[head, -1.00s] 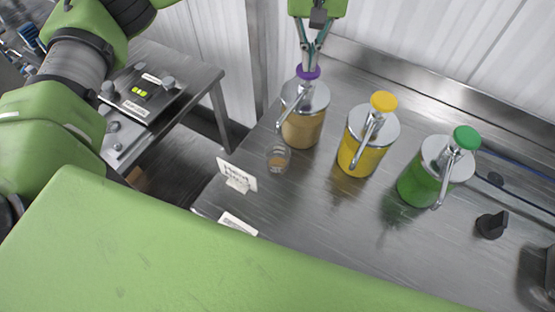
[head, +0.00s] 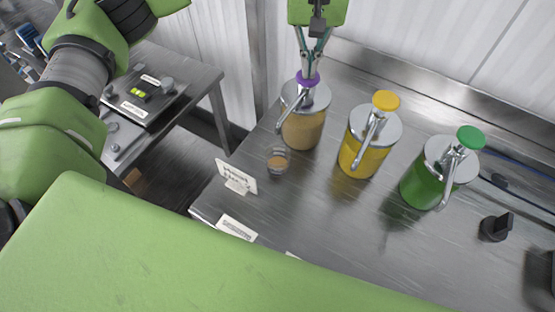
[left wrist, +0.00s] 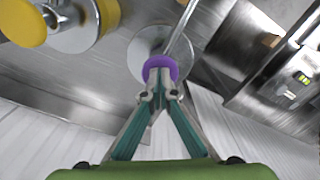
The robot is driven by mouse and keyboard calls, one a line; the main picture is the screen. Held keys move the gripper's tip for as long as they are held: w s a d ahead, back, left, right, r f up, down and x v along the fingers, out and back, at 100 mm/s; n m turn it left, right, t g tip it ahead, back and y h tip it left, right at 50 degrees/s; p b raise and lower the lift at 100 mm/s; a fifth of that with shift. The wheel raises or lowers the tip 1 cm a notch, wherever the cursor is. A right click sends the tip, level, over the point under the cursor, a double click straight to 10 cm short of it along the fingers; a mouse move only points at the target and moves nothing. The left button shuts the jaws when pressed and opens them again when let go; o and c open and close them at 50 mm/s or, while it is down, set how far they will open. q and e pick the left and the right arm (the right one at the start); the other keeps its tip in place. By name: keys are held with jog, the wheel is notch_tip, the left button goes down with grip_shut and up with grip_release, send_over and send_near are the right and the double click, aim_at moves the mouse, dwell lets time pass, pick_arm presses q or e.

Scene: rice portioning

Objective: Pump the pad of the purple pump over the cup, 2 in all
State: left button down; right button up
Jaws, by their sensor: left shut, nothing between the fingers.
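The purple pump's pad (head: 306,79) sits low over the silver lid of a jar of tan-brown sauce (head: 303,130). The pump's spout points down and left toward a small clear cup (head: 278,159), which stands on the steel counter with some brown sauce in it. My left gripper (head: 311,72) is shut and empty, pointing down with its fingertips on the purple pad. In the left wrist view the shut fingertips (left wrist: 160,92) meet the purple pad (left wrist: 160,66), with the lid behind. My right gripper is not in view.
A yellow pump jar (head: 360,155) and a green pump jar (head: 425,185) stand to the right. Small label cards (head: 237,178) stand near the counter's left edge. A black knob (head: 495,227) is at the right.

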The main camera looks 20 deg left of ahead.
pick_arm(q)
jog(key=shift+r+p, duration=1.15)
jog(key=shift+r, duration=0.8)
jog(key=shift+r, duration=0.1)
notch_tip(320, 180, up, 6)
jog(key=p, duration=0.4)
